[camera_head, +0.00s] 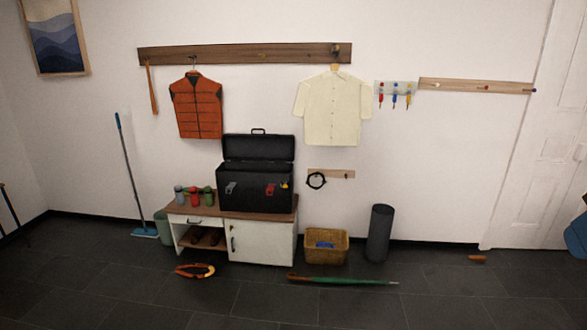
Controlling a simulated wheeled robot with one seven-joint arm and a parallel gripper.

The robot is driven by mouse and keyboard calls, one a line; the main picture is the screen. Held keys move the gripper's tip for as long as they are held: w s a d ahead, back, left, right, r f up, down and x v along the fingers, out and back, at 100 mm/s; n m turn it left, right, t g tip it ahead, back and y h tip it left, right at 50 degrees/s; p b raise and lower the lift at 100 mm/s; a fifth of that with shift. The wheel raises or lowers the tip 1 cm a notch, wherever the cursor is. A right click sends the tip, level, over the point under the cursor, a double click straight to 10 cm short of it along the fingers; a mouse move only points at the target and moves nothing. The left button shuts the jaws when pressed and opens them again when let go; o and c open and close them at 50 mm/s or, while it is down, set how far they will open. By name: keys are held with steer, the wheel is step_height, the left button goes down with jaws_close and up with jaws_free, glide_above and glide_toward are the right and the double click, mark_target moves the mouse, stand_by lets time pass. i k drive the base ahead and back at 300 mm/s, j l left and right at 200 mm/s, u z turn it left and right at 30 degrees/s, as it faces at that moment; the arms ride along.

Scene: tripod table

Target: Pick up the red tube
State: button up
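A red tube-shaped item (194,197) stands upright on the wooden top of a low white cabinet (263,240), near its left end. It is in the middle of a short row, with a grey-blue one (179,195) on its left and a green one (209,197) on its right. They are small here, and I cannot tell whether they touch. My gripper is not in view.
A black toolbox (255,190) with its lid up stands right of the tubes. An orange looped item (195,271), a green umbrella (345,282), a wicker basket (327,258) and a dark cylinder (380,233) are on the floor.

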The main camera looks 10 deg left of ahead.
mark_target(193, 196)
steer(key=i+l+u, duration=0.2)
steer(key=i, duration=1.45)
steer(key=i+j+u, duration=0.45)
steer(key=i+j, duration=0.15)
steer(key=i, duration=0.25)
steer(key=j+u, duration=0.1)
steer(key=j, duration=0.3)
steer(key=i+j+u, duration=0.1)
steer(key=j, duration=0.3)
steer(key=i+j, duration=0.15)
steer(key=j, duration=0.2)
steer(key=i+j+u, duration=0.15)
steer(key=j, duration=0.25)
steer(key=k, duration=0.05)
